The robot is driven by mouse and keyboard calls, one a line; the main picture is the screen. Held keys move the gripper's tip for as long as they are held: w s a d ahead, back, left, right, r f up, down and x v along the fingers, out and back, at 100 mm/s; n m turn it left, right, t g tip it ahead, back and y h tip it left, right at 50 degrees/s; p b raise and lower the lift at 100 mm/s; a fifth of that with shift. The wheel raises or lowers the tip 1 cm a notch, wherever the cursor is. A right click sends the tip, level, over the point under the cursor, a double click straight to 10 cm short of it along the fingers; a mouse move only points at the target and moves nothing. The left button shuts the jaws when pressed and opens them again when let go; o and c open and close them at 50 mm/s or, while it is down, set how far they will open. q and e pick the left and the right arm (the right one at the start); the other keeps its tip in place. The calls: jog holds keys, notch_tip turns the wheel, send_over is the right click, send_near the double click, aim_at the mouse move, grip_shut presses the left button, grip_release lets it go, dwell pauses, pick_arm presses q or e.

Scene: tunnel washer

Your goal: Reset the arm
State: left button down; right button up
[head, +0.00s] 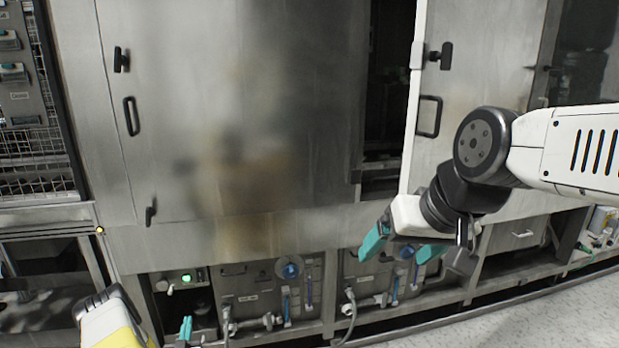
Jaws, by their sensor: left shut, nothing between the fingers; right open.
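My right arm comes in from the right edge, and its gripper (402,250) hangs in front of the washer's lower front. Its teal fingers are spread apart with nothing between them. My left gripper (186,328) is at the bottom edge, left of centre, mostly cut off by the frame. Only its teal fingertips show, close together and empty. The yellow and white part of my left arm is beside it at the bottom left.
A steel tunnel washer fills the view. Its large left door (240,110) is closed. The right door (470,85) stands partly open beside a dark gap (388,100), close to my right arm. Valves and pipes (290,295) line the bottom. A wire rack (35,145) stands left.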

pick_arm(q)
jog(key=w+d+r+m+g+h, duration=0.1)
jog(key=w+r+m+g+h, duration=0.1)
jog(key=w+r, duration=0.6)
jog(key=w+r+m+g+h, duration=0.1)
jog(key=w+r, duration=0.4)
jog(key=r, duration=0.6)
jog(key=s+d+r+g, duration=0.2)
jog(key=d+r, duration=0.2)
jog(key=r, duration=0.6)
jog(key=s+d+r+g, duration=0.15)
jog(key=d+r, duration=0.25)
jog(key=r, duration=0.5)
jog(key=s+d+r+g+h, duration=0.1)
jog(key=s+d+r+g, duration=0.1)
jog(key=s+d+r, duration=0.5)
jog(key=s+d+r+g+h, duration=0.1)
jog(key=s+d+r, duration=0.3)
jog(key=s, duration=0.6)
jog(key=s+d+g, duration=0.1)
jog(key=s+d, duration=0.2)
jog(key=s, duration=0.7)
jog(key=s+d+r+g+h, duration=0.1)
jog(key=s+d+g, duration=0.1)
jog(key=s, duration=0.9)
jog(key=shift+s+d+r+h, duration=0.2)
jog(key=shift+d+h, duration=0.1)
jog(key=shift+d, duration=0.3)
